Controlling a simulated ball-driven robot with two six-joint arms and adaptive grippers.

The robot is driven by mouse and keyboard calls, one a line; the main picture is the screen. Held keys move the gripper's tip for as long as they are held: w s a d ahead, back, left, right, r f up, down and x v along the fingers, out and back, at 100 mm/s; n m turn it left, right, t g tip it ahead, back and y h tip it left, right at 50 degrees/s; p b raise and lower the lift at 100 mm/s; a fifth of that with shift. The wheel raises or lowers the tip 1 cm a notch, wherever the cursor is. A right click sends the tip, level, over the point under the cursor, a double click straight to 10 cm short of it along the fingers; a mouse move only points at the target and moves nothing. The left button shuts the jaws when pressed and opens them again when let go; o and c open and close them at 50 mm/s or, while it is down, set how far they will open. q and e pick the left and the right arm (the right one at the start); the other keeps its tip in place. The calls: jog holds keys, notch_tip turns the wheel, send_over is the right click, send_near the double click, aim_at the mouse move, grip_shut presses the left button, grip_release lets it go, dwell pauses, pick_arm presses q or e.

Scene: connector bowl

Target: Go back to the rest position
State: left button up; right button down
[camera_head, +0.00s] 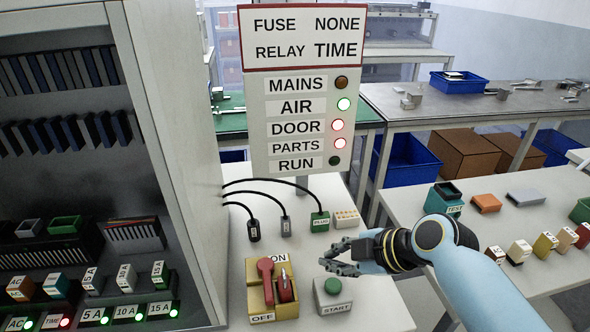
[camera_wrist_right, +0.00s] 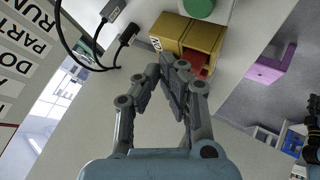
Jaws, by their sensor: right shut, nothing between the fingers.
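My right gripper (camera_head: 338,262) reaches in from the right, just above the grey START box (camera_head: 333,295) with its green button and to the right of the yellow OFF/ON switch box (camera_head: 262,300). In the right wrist view my right gripper (camera_wrist_right: 172,68) has its fingers together with nothing between them. The yellow box (camera_wrist_right: 190,35) with a red part shows beyond the fingertips there, and whether they touch it I cannot tell. My left gripper is not in view in the head view.
A sign panel (camera_head: 300,125) stands behind, with DOOR and PARTS lit red and AIR green. Cables end in a black plug (camera_head: 254,230), a grey plug (camera_head: 286,227) and a green plug (camera_head: 319,222). A fuse cabinet (camera_head: 165,120) stands left. A right table carries the TEST box (camera_head: 443,198) and small blocks.

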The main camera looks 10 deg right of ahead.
jog(key=s+d+r+m+g+h, duration=0.1)
jog(key=s+d+r+m+h, duration=0.1)
jog(key=s+d+r+m, duration=0.45)
jog(key=s+d+r+m+g+h, duration=0.1)
jog(key=s+d+m+h, duration=0.3)
jog(key=s, duration=0.6)
jog(key=s+d+r+m+g+h, duration=0.1)
jog(key=s+d+r+m, duration=0.2)
jog(key=s+m, duration=0.4)
notch_tip(320, 180, down, 36)
jog(key=s+d+r+g+b, duration=0.1)
jog(key=s+d+b, duration=0.15)
jog(key=b, duration=0.75)
jog(key=s+f+g+b, duration=0.1)
jog(key=s+f+b, duration=0.3)
jog(key=s+f, duration=0.5)
jog(key=s+d+f+b, duration=0.1)
jog(key=s+f+b, duration=0.3)
jog(key=s+f, duration=0.5)
notch_tip(320, 180, down, 8)
jog(key=shift+s+d+f+g, duration=0.15)
jog(key=shift+s+g, duration=0.1)
jog(key=shift+g, duration=0.15)
jog(key=shift+b, duration=0.3)
